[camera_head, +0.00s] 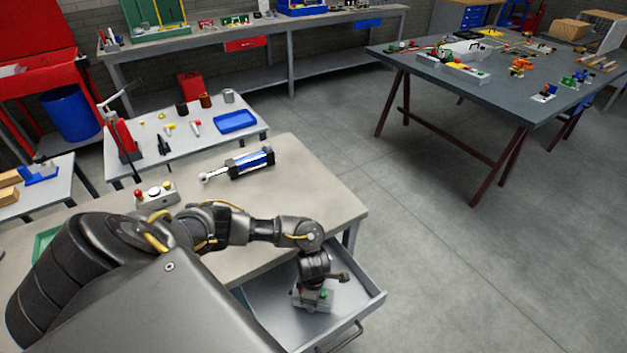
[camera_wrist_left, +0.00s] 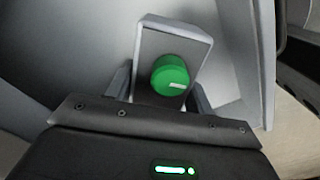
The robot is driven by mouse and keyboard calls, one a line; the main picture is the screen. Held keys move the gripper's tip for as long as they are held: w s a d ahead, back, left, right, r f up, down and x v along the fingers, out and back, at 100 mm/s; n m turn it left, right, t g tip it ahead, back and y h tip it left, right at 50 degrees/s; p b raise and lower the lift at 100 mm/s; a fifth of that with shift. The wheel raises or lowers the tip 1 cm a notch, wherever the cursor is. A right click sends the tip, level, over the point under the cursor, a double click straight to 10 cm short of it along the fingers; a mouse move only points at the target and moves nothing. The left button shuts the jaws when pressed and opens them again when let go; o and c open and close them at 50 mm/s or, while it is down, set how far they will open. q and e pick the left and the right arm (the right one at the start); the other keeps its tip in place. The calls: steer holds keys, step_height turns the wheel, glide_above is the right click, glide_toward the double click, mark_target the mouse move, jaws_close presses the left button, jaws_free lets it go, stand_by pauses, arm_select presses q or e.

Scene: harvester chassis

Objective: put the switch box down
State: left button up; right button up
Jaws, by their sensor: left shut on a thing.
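The switch box (camera_head: 318,299) is a small light grey box with a green knob. My left gripper (camera_head: 311,288) is shut on it, inside or just over the open drawer (camera_head: 262,305) of the near workbench. In the left wrist view the switch box (camera_wrist_left: 180,40) sits between the two fingers, with its round green knob facing the camera. The drawer's grey floor and side wall lie around it. I cannot tell whether the box touches the drawer floor. My right gripper is not in view.
The drawer's front wall (camera_head: 350,320) stands to the right of my gripper. The drawer floor left of the box looks clear.

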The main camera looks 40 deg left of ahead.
arm_select(q)
steer(key=shift+w+a+f, duration=0.25)
steer(key=shift+w+f, duration=0.15)
steer(key=shift+f, duration=0.3)
step_height(320, 180, down, 2)
steer(key=shift+f+p, duration=0.1)
steer(key=shift+p, duration=0.35)
steer(key=shift+f, duration=0.25)
steer(key=shift+f, duration=0.1)
steer(key=o, duration=1.2)
